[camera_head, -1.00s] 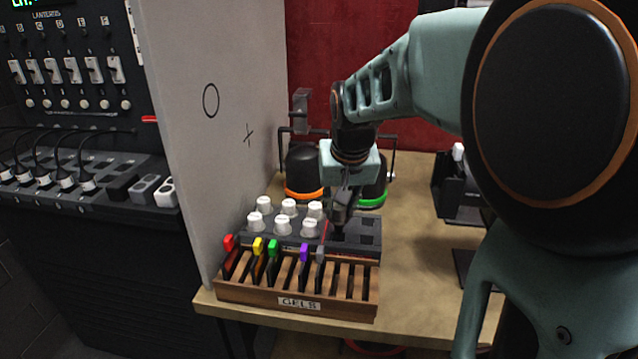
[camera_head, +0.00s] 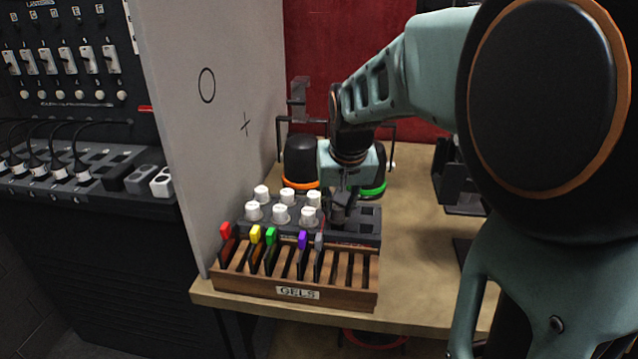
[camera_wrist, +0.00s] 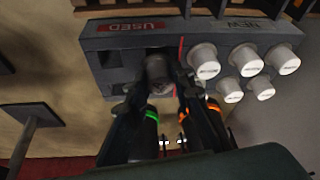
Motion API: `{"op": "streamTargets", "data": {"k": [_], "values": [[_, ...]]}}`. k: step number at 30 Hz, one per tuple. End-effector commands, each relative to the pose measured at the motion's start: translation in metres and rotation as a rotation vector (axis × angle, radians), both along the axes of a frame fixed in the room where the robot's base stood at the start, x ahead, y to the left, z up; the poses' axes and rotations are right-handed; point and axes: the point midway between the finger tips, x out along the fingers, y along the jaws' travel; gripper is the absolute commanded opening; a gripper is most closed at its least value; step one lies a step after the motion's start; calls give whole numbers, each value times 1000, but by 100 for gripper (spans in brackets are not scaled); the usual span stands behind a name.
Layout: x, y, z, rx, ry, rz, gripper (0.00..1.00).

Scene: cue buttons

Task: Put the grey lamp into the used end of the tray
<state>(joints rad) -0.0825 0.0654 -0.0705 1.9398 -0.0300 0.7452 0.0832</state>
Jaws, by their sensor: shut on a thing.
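The grey lamp (camera_wrist: 158,70) shows in the wrist view between the fingertips of my gripper (camera_wrist: 164,92), which is shut on it. It is over the used end, just beside the red divider line (camera_wrist: 181,52). I cannot tell whether it sits in a socket. The dark tray (camera_head: 368,228) stands behind the gel rack in the head view; its used end, with the red USED label (camera_wrist: 131,27), is on the right there. My gripper (camera_head: 342,213) hides the lamp in the head view. Several white lamps (camera_head: 281,214) fill the other end, labelled NEW.
A wooden GELS rack (camera_head: 292,284) with coloured tabs stands in front of the tray. Two black stage lights, one with an orange ring (camera_head: 300,186), stand behind. A grey partition (camera_head: 215,170) rises at the left.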

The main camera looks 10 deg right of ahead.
Motion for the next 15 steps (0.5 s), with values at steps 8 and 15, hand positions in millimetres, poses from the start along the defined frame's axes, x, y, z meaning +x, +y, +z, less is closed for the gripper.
{"op": "streamTargets", "data": {"k": [8,15], "values": [[0,0,-10,0,0,0,0],[0,0,-17,0,0,0,0]]}}
